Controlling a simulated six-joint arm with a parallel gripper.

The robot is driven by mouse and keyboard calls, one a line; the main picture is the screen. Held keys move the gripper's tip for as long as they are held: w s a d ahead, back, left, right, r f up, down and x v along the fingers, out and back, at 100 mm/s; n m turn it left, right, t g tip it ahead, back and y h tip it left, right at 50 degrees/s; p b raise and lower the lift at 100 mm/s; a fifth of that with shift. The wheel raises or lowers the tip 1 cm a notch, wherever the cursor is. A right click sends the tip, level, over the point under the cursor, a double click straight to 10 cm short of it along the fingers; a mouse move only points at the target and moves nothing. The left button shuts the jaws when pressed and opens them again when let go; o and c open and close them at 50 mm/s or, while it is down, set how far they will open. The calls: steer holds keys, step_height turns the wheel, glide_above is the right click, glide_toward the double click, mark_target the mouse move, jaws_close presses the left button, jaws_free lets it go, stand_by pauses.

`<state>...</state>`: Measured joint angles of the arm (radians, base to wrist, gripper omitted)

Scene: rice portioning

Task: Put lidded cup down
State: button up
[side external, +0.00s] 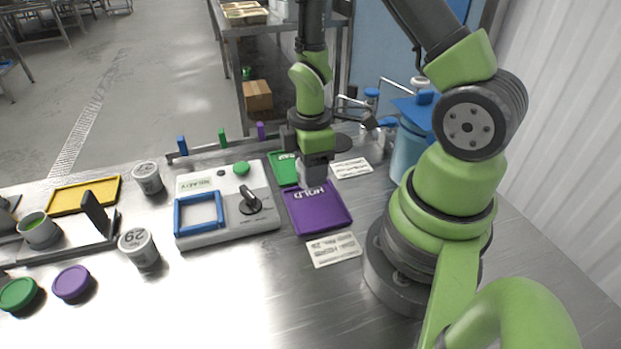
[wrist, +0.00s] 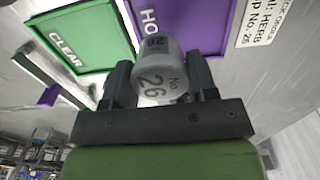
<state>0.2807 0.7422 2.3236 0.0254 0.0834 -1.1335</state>
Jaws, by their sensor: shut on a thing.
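My gripper (side external: 314,158) points down at the far edge of the purple HOLD mat (side external: 325,213). The green CLEAR mat (side external: 281,169) lies just beyond, partly hidden by my gripper. In the wrist view, the HOLD mat (wrist: 205,25) is behind the cup and the CLEAR mat (wrist: 80,35) is to its left.
Printed cards (side external: 334,249) lie beside the mats. A grey station with a blue frame (side external: 199,213) and black knob stands left. Two grey cups (side external: 139,248) (side external: 147,178), green (side external: 18,293) and purple (side external: 72,283) lids, and a yellow tray (side external: 84,195) are further left. A blue-lidded container (side external: 406,150) stands right.

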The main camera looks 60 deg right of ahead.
steer(key=shift+f, duration=1.65)
steer(key=shift+f, duration=0.15)
steer(key=o, duration=0.9)
